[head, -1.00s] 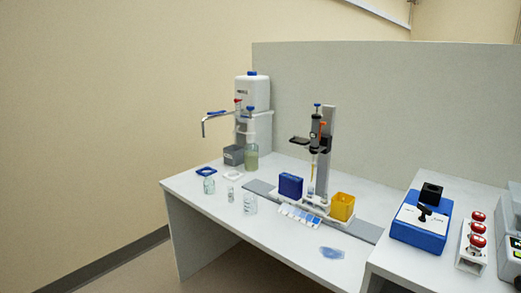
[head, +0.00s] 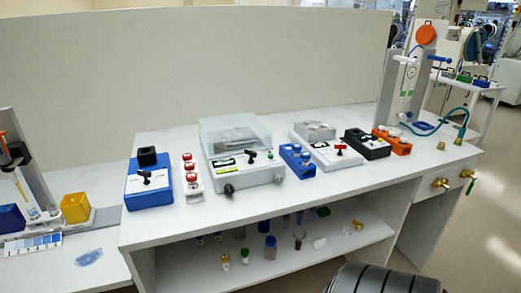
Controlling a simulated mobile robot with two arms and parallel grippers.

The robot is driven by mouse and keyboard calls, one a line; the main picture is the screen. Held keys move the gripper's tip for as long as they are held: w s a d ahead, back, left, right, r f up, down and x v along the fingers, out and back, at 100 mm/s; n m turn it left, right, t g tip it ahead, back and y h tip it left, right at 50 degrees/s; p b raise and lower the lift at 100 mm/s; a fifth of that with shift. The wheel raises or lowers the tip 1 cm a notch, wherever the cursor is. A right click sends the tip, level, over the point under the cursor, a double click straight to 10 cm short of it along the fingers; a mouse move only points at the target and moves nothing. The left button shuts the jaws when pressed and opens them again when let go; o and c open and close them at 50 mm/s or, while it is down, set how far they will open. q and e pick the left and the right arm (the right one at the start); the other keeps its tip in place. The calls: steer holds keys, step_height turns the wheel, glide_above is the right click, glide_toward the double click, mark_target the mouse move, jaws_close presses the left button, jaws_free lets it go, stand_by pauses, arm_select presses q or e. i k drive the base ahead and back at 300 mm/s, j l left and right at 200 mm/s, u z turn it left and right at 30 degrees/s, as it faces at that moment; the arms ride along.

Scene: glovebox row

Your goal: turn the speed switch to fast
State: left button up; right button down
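I cannot tell from the labels which switch is the speed switch; they are too small to read. A blue box (head: 150,196) on the left of the bench has a black cup head (head: 147,156) and a black lever switch (head: 147,177) on a white panel. A white lidded machine (head: 240,168) has small black and green controls on its front. Neither of my grippers is in view.
A rack with red-topped pieces (head: 190,177) and a blue rack (head: 296,160) stand between the devices. The bench's front strip is mostly clear. A lower table with a yellow bin (head: 75,208) is at left. Brass valves (head: 440,183) stick out at right.

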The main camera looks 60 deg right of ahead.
mark_target(252, 153)
steer(key=z, duration=1.7)
